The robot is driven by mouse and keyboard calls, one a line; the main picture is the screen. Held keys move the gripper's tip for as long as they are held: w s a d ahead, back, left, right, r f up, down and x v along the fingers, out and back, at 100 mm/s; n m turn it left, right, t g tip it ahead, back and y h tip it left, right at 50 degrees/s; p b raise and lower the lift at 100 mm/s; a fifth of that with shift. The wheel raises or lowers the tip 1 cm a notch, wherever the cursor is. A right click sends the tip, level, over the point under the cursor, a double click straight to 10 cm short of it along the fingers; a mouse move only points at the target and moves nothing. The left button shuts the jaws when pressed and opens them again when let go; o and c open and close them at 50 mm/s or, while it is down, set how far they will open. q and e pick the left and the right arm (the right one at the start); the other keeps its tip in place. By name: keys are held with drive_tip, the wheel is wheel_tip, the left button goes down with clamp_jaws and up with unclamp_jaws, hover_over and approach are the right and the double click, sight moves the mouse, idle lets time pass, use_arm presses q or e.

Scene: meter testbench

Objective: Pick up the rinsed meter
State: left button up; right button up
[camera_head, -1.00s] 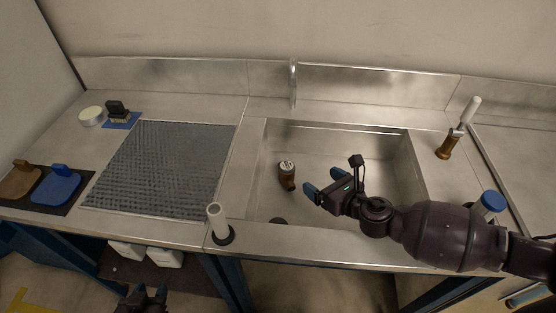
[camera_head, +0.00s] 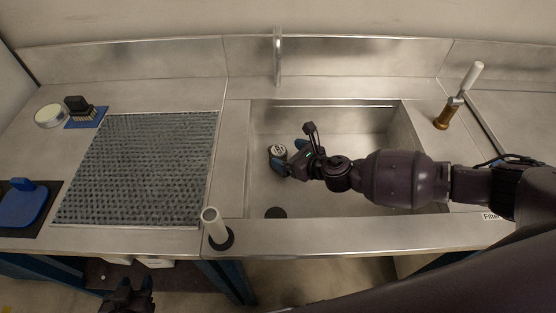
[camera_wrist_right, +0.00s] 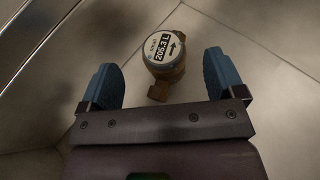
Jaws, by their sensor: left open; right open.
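The meter (camera_head: 277,151) sits in the steel sink, a small brass body with a round white dial. In the right wrist view the meter (camera_wrist_right: 164,58) shows its dial reading 205.3 L, and it lies ahead of and between the blue fingertips. My right gripper (camera_head: 289,160) is inside the sink close to the meter, open and with nothing held; its two blue fingers also show in the right wrist view (camera_wrist_right: 168,82). My left gripper (camera_head: 130,292) is low at the bottom left, in front of the counter, open and away from the sink.
The sink's walls (camera_head: 408,137) surround my right gripper. A white-topped post (camera_head: 213,222) stands at the sink's front left corner. A faucet (camera_head: 278,60) rises behind. A grey ribbed mat (camera_head: 140,165) lies left, and a brass fitting with white handle (camera_head: 447,112) stands right.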

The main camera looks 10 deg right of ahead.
sight(279, 150)
drive_tip(key=x, duration=0.2)
drive_tip(key=b+x, duration=0.1)
drive_tip(key=x, duration=0.1)
drive_tip(key=shift+d+f, duration=0.1)
drive_tip(key=shift+f, duration=0.15)
drive_tip(key=shift+w+a+f, duration=0.15)
drive_tip(key=shift+w+a, duration=0.2)
drive_tip(key=shift+w, duration=0.1)
drive_tip(key=c, duration=1.4)
